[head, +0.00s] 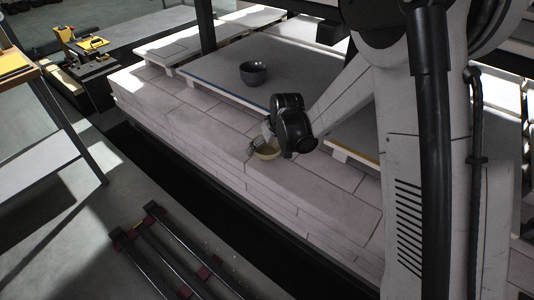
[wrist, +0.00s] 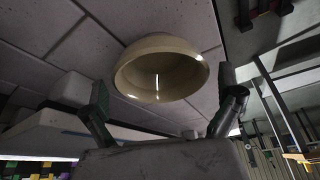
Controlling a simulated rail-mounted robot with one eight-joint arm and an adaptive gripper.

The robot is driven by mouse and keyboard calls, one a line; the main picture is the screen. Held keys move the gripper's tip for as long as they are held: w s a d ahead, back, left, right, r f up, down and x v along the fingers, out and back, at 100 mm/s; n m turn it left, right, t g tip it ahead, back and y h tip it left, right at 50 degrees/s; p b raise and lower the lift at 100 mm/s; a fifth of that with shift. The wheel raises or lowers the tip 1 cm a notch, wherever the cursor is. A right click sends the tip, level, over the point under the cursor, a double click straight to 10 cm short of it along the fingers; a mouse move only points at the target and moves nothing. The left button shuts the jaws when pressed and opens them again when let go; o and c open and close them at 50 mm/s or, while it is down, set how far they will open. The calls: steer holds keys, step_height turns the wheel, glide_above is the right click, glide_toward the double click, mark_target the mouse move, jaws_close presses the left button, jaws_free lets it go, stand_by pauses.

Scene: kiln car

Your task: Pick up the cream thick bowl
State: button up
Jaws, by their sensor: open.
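The cream thick bowl (head: 267,149) sits on the pale brick deck of the kiln car, partly hidden behind my gripper in the head view. In the wrist view the cream bowl (wrist: 160,70) shows whole, its glossy inside facing the camera. My gripper (head: 257,141) is at the bowl in the head view. In the wrist view my gripper (wrist: 165,92) is open, with one dark finger to each side of the bowl's near rim. A gap shows between each finger and the bowl, so I see no hold on it.
A dark grey bowl (head: 253,73) stands on the grey kiln shelf (head: 215,67) behind the cream bowl. Kiln posts rise beyond it. A rack (head: 45,115) stands at the left, and rails (head: 165,250) lie on the floor in front. Bare brick deck lies left of my gripper.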

steer(key=shift+x, duration=1.05)
steer(key=shift+r, duration=0.1)
steer(key=c, duration=1.3)
steer(key=shift+o, duration=0.2)
